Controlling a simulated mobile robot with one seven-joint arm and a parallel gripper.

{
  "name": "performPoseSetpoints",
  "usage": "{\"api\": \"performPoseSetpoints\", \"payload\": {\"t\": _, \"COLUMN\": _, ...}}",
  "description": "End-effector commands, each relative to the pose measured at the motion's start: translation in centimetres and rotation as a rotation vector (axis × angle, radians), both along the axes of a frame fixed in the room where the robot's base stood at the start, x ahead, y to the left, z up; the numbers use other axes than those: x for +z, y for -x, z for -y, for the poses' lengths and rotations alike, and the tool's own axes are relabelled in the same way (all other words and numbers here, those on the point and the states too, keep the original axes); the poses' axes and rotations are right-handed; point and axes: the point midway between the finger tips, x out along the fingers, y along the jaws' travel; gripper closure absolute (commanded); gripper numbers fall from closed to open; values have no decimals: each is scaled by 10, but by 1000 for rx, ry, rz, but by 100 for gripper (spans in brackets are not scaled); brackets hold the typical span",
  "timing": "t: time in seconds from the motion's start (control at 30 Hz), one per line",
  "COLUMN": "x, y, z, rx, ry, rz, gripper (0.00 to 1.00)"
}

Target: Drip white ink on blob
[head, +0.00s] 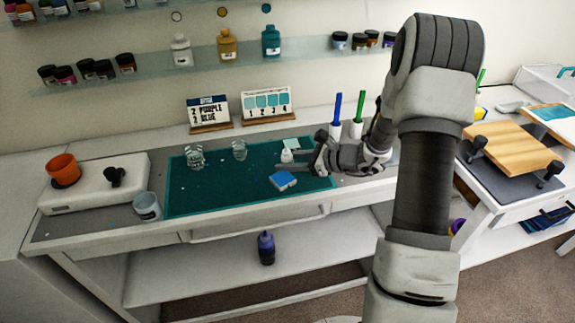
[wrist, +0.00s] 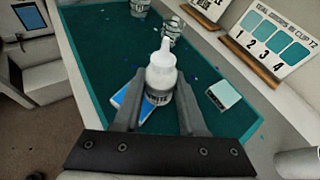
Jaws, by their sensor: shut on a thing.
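My gripper (head: 297,160) is shut on a small white ink bottle (head: 287,155) with a pointed nozzle. In the wrist view the bottle (wrist: 161,75) stands between my two fingers (wrist: 160,92), nozzle up, with a dark label partly reading as white. The bottle is over the right part of the teal mat (head: 215,200). A blue-topped square piece (head: 283,180) lies on the mat in front of the bottle; in the wrist view it (wrist: 130,98) is partly hidden behind the bottle and left finger. I cannot make out a separate blob.
A pale square (wrist: 223,94) lies near the mat's edge. Clear cups (head: 195,157) (head: 239,150) stand on the mat. Two sign cards (head: 208,112) (head: 266,105) and blue and green pens (head: 336,118) (head: 358,117) stand behind. A grey cup (head: 147,206) stands left. The mat's front middle is clear.

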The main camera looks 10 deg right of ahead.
Motion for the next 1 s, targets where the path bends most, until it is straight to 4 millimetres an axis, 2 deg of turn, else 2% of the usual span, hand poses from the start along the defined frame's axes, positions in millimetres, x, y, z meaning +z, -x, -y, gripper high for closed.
{"api": "performPoseSetpoints", "payload": {"t": 0.03, "x": -5, "y": -1, "z": 0, "rx": -1, "ry": 36, "rz": 33, "gripper": 100}}
{"api": "performPoseSetpoints", "payload": {"t": 1.0, "x": -9, "y": -18, "z": 21, "rx": -2, "ry": 701, "rz": 633, "gripper": 100}}
